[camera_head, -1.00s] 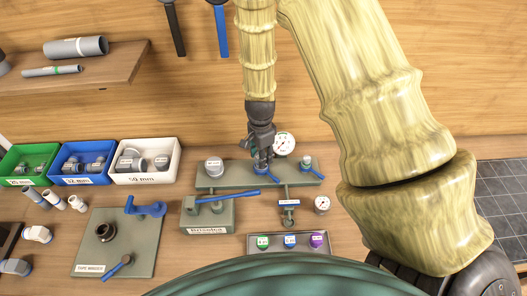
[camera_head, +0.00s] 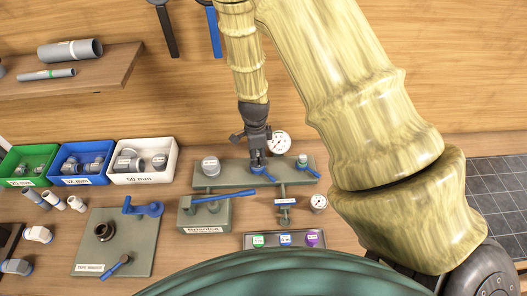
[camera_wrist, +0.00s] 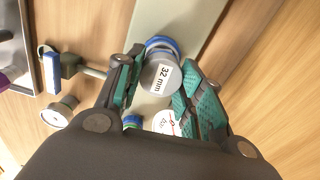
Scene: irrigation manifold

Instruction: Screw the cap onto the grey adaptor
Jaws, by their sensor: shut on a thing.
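My gripper (camera_head: 258,163) points down at the back green-grey manifold board (camera_head: 232,178). In the wrist view, its teal-padded fingers (camera_wrist: 160,80) are shut on a grey cap (camera_wrist: 158,77) labelled "32 mm". A blue ring (camera_wrist: 160,43) shows just beyond the cap, and blue also shows under the fingertips in the head view. The grey adaptor cannot be made out; the cap and fingers hide what lies beneath. I cannot tell how far the cap sits on it.
A larger grey capped fitting (camera_head: 210,166) stands left of my gripper. A white gauge (camera_head: 279,142) is close behind on the right, with a small capped fitting (camera_head: 302,160). A blue-handled valve (camera_head: 222,197) and a tray of coloured caps (camera_head: 286,247) are in front.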

